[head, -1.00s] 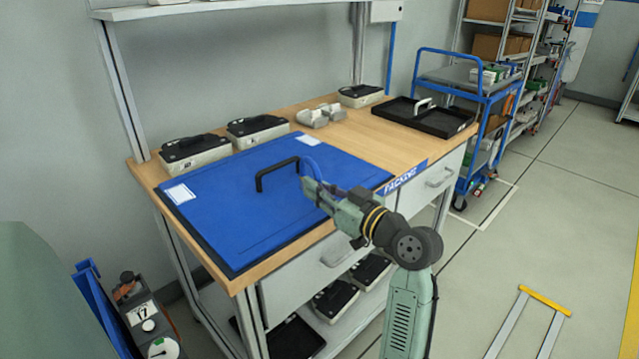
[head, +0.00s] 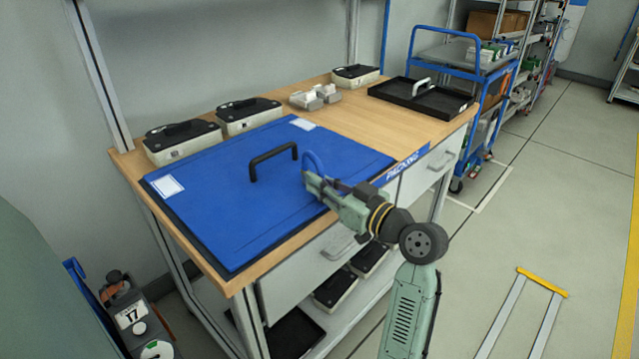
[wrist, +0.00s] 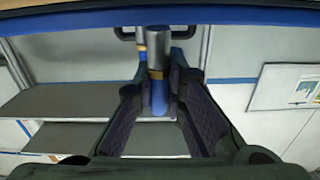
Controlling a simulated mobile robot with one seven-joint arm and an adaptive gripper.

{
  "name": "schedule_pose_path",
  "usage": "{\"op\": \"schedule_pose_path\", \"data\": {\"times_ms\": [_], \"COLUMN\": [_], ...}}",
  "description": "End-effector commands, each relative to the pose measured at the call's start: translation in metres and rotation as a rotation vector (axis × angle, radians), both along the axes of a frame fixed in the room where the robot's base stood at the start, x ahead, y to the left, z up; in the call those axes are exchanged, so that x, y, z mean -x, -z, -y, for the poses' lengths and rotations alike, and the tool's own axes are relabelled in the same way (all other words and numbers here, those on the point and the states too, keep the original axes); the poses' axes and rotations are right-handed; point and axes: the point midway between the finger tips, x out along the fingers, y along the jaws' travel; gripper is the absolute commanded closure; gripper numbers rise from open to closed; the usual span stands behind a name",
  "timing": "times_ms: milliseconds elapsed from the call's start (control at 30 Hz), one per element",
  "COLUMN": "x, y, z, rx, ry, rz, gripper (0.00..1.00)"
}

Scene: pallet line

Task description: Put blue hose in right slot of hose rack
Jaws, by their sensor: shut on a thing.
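In the wrist view the hose (wrist: 159,98), with silver metal ends, lies between the fingers of my gripper (wrist: 158,88). The gripper is shut on it. Gripper and hose are over the front right part of the blue mat on the packing bench, to the right of a black handle-shaped bar (head: 273,160). I cannot make out a hose rack with slots in either view.
The wooden bench (head: 372,118) carries a blue mat (head: 225,205), several black-lidded boxes along the back, grey pieces (head: 315,97) and a black tray (head: 412,101). A blue cart (head: 444,62) stands beyond the right end. The floor to the right is mostly clear.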

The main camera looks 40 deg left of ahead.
Motion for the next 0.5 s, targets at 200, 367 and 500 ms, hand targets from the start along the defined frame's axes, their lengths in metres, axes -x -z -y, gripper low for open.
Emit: {"op": "schedule_pose_path", "data": {"times_ms": [200, 367, 500], "x": [-0.0002, -0.0001, -0.0001], "y": [0.0043, 0.0028, 0.0028], "z": [-0.0001, -0.0002, -0.0003], "rx": [0.000, 0.000, 0.000], "ry": [0.001, 0.000, 0.000], "rz": [0.001, 0.000, 0.000], "gripper": [1.00, 0.79, 0.70]}}
